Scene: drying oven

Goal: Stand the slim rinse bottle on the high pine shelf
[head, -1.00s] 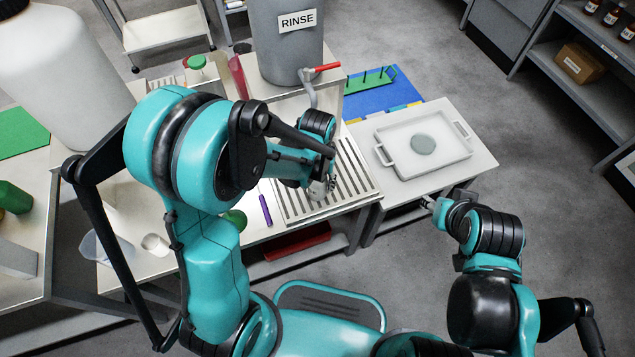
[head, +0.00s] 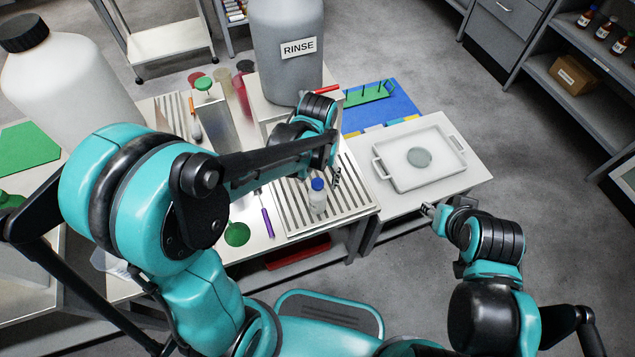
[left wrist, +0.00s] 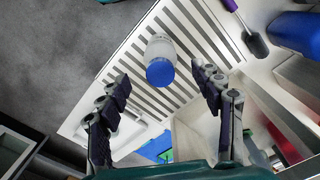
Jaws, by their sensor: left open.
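A small clear-white bottle with a blue cap (head: 317,196) stands upright on the slatted drain rack (head: 349,199); it also shows between my left fingers in the left wrist view (left wrist: 160,60). I cannot tell for sure that it is the slim rinse bottle. My left gripper (head: 337,178) is open and empty, just beside the bottle on its far right side, with its fingers spread in the left wrist view (left wrist: 163,80). My right gripper (head: 428,209) is off near the side table's front edge; its fingers are too small to judge. I cannot make out a pine shelf.
A large grey RINSE container (head: 287,75) stands behind the rack. A white tray (head: 393,178) sits on the right table. A purple-handled tool (head: 267,222) and a green disc (head: 237,234) lie left of the rack. A large white jug (head: 75,95) stands at left.

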